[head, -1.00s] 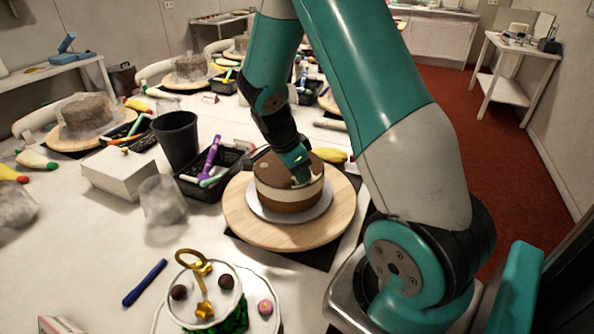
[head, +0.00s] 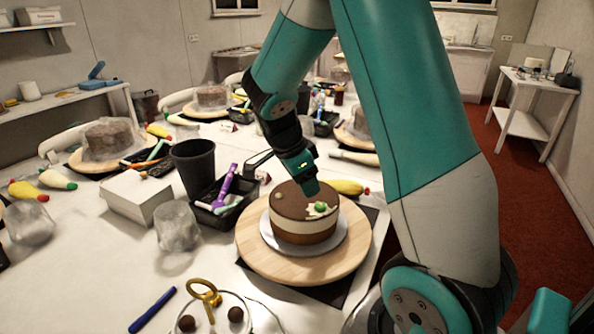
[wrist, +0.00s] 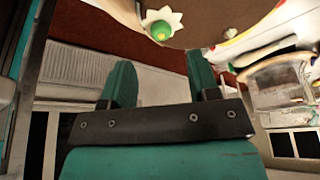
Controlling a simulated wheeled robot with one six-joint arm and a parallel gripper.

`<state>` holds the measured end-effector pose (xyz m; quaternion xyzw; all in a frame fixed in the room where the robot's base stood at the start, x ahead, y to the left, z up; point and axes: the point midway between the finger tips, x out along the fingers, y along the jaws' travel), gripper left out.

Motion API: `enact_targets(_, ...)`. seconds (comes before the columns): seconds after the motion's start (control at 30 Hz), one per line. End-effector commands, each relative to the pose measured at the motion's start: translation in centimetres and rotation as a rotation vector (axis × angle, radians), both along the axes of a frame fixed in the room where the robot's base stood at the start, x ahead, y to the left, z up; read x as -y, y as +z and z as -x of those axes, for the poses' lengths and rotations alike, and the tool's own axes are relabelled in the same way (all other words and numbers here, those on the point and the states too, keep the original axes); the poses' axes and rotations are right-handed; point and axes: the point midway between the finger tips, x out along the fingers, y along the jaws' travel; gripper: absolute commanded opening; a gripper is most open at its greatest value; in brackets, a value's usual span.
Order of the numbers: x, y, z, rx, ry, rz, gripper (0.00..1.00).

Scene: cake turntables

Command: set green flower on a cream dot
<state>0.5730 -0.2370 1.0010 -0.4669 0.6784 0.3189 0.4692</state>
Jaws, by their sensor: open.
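The round chocolate cake (head: 300,232) with a cream band stands on a wooden turntable (head: 265,264). The green flower (head: 320,207) sits on a white cream dot (head: 312,213) near the front right of the cake top. In the wrist view, the green flower (wrist: 161,30) shows at the top, with pale cream points around it. Another small cream dot (head: 277,195) is at the left of the cake top. My gripper (head: 310,188) is open and empty just above and behind the flower, apart from it. Its two fingers (wrist: 162,82) stand apart in the wrist view.
A black basket (head: 222,215) with a purple tool, a black cup (head: 193,167) and a white box (head: 136,199) stand left of the turntable. A plate with a gold ring handle (head: 205,290) and dark balls is at the front. A blue marker (head: 152,310) lies beside it.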

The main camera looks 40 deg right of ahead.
Motion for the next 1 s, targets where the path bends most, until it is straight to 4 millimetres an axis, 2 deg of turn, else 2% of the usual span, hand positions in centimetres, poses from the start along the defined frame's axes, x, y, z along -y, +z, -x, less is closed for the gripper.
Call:
enact_targets(0.1, -0.8, 2.1, -0.4, 0.004, 0.0, 0.001, 0.55)
enact_targets(0.3, -1.7, 4.2, -0.5, -0.001, 0.013, -0.003, 0.55)
enact_targets(0.37, -2.5, 4.6, -0.5, -0.006, 0.074, -0.026, 0.55)
enact_targets(0.43, -4.5, 5.1, -0.1, -0.02, 0.237, -0.08, 0.55)
enact_targets(0.47, -5.7, 5.4, 0.2, -0.028, 0.34, -0.113, 0.55)
enact_targets(0.57, -11.2, 6.6, 2.1, -0.05, 0.804, -0.24, 0.55)
enact_targets(0.6, -13.6, 7.1, 3.3, -0.054, 1.017, -0.287, 0.55)
enact_targets(0.7, -19.1, 8.3, 7.1, -0.045, 1.547, -0.377, 0.55)
enact_targets(0.8, -23.4, 9.3, 11.3, -0.012, 2.004, -0.423, 0.55)
enact_targets(0.9, -26.0, 10.0, 14.7, 0.033, 2.338, -0.435, 0.55)
enact_targets(1.0, -27.3, 10.4, 16.7, 0.066, 2.523, -0.432, 0.55)
